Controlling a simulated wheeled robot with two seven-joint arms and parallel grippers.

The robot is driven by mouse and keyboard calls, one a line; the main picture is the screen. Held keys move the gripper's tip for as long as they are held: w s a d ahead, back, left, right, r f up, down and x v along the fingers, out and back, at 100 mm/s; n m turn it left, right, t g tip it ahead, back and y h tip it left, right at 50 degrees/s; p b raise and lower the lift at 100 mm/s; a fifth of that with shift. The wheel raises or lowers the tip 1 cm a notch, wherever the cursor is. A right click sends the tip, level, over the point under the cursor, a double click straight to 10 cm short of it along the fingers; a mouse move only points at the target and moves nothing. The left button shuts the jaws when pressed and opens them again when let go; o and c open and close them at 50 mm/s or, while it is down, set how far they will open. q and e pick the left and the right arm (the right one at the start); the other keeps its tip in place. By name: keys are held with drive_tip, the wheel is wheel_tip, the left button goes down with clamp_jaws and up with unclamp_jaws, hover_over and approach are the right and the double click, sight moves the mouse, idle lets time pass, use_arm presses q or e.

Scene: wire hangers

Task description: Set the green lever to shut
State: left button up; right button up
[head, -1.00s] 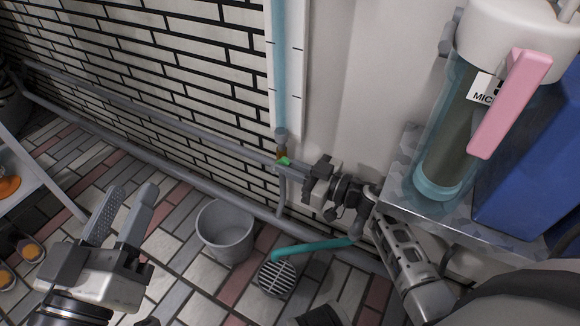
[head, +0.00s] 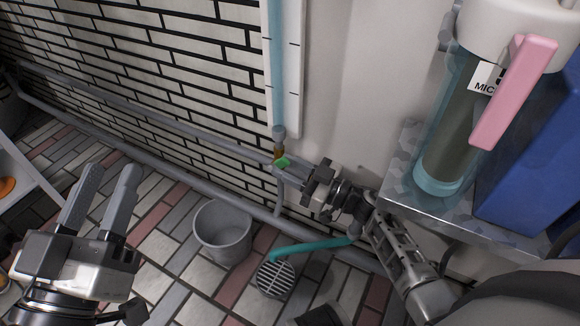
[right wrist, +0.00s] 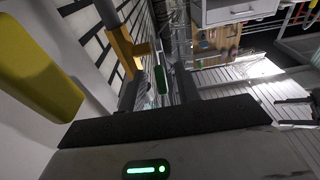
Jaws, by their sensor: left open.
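The green lever (head: 282,161) sits on a small brass-coloured valve at the foot of the clear blue-filled tube (head: 279,75). In the right wrist view the lever (right wrist: 161,79) shows upright beside the yellow-brass valve body (right wrist: 124,50). My right gripper (head: 302,174) is just right of the lever in the head view. In the right wrist view its fingers are apart, with the lever seen in the gap between them; I cannot tell whether they touch it. My left gripper (head: 105,195) is open and empty at the lower left, far from the lever.
Grey pipes (head: 160,150) run along the brick wall. A grey bucket (head: 222,232) and a floor drain (head: 275,278) with a teal hose (head: 310,249) lie below. A metal shelf (head: 405,190) with a clear canister (head: 455,130) stands close right of my right arm.

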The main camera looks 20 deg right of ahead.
drive_tip(key=shift+s+d, duration=0.15)
drive_tip(key=shift+s, duration=0.05)
use_arm(q)
drive_tip(key=f+n+g+p, duration=0.1)
drive_tip(key=s+f+n+g+y+p, duration=0.1)
drive_tip(key=f, duration=0.1)
drive_tip(key=s+f+n+g+y+p, duration=0.1)
drive_tip(key=f, duration=0.1)
drive_tip(key=shift+s+d+f+g+p, duration=0.2)
drive_tip(key=shift+d+g+p, duration=0.1)
drive_tip(key=shift+d+p, duration=0.1)
use_arm(e)
drive_tip(key=v, duration=1.5)
drive_tip(key=shift+s, duration=0.2)
drive_tip(key=shift+d, duration=0.1)
